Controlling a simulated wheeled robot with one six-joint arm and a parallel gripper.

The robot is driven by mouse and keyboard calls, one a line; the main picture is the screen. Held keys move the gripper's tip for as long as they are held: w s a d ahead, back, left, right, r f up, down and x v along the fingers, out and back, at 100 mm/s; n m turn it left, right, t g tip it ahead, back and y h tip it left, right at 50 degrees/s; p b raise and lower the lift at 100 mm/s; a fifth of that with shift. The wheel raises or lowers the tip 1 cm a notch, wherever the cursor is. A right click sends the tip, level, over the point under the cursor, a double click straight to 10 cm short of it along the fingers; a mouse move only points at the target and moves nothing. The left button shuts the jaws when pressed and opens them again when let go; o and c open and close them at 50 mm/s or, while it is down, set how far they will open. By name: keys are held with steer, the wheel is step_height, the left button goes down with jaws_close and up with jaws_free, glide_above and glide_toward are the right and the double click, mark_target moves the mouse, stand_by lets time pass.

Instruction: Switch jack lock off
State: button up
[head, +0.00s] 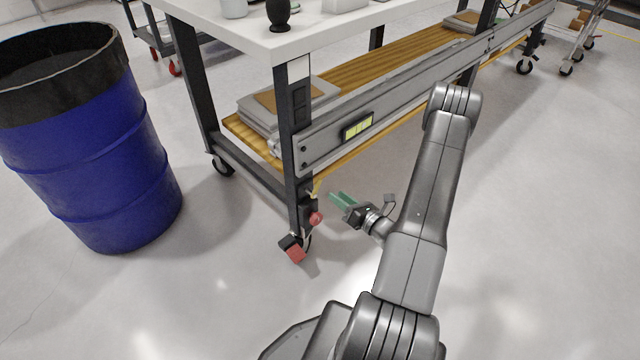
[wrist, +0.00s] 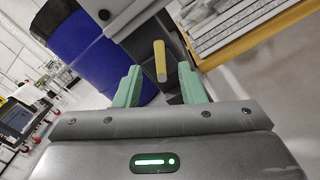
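A small yellow handle (head: 317,187) stands on the near leg of the workbench, above a red round knob (head: 316,218) and a red caster part (head: 294,249). I cannot tell for certain which of these is the jack lock. My gripper (head: 342,200) has green fingers and is just right of the leg, close to the handle. In the wrist view, my gripper (wrist: 158,76) is open, and a yellow bar (wrist: 160,57) shows between and beyond the fingertips. I see no contact with it.
A blue barrel (head: 85,150) stands left of the workbench (head: 275,40). Its lower wooden shelf (head: 345,75) and grey side rail (head: 410,98) run above my gripper. The floor to the right and in front is clear.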

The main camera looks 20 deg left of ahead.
mark_target(320, 183)
steer(key=b+x, duration=0.1)
steer(key=x, duration=0.8)
steer(key=shift+a, duration=0.2)
steer(key=shift+c, duration=0.3)
jaws_close()
